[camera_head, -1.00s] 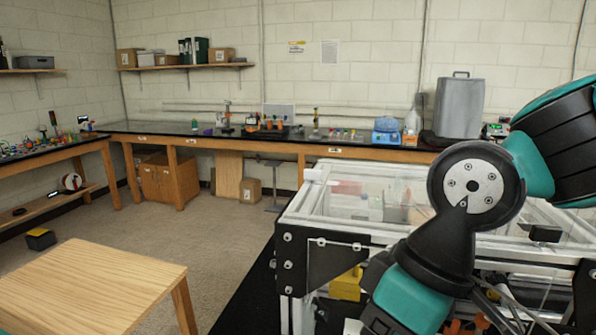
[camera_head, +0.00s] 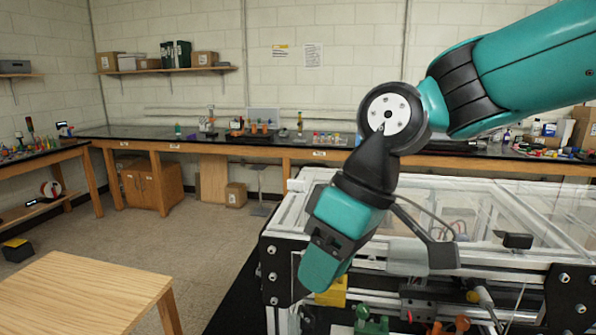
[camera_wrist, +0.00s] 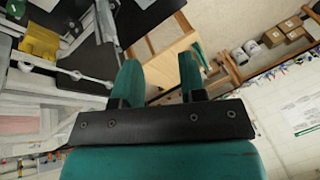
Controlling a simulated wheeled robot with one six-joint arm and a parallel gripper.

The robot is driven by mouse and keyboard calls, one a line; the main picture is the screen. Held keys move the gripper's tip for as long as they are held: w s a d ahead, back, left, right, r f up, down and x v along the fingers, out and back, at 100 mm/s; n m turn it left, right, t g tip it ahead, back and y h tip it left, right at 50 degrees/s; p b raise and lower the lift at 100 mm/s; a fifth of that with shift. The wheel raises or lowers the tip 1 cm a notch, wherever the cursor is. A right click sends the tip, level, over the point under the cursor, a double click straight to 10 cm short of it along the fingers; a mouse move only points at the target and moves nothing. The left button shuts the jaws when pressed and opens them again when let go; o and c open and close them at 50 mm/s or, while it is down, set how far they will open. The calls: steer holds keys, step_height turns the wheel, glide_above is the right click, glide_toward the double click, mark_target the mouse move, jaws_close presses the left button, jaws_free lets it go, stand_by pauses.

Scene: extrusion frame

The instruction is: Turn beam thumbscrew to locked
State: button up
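The extrusion frame (camera_head: 345,253) with clear panels on top stands at the right in the head view. At its lower front are a green knob (camera_head: 371,322) and orange knobs (camera_head: 462,322); I cannot tell which one is the beam thumbscrew or how it is turned. My gripper (camera_head: 322,272) points down at the frame's left front corner, above these knobs and to their left. In the wrist view my gripper (camera_wrist: 159,64) has its two teal fingers apart with nothing between them. A green knob (camera_wrist: 14,8) shows at the top left corner there.
A yellow block (camera_head: 331,291) sits at the frame's front left corner and also shows in the wrist view (camera_wrist: 38,40). A wooden table (camera_head: 85,290) stands at the lower left. Floor is open between it and the back bench (camera_head: 240,146).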

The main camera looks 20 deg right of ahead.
steer(key=w+d+r+n+p, duration=0.1)
steer(key=w+d+r+p, duration=0.1)
steer(key=w+r, duration=0.5)
steer(key=w+d+r+n+p, duration=0.15)
steer(key=w+r, duration=0.25)
steer(key=w, duration=0.5)
steer(key=n+t+p, duration=0.2)
steer(key=p, duration=0.1)
glide_toward(296, 187)
steer(key=shift+h, duration=0.4)
steer(key=x, duration=0.2)
steer(key=b+x, duration=0.1)
steer(key=x, duration=0.2)
steer(key=a+x, duration=0.1)
steer(key=x, duration=0.2)
steer(key=shift+w+r+b, duration=0.2)
steer(key=shift+w+b, duration=0.15)
steer(key=shift+w, duration=0.05)
jaws_close()
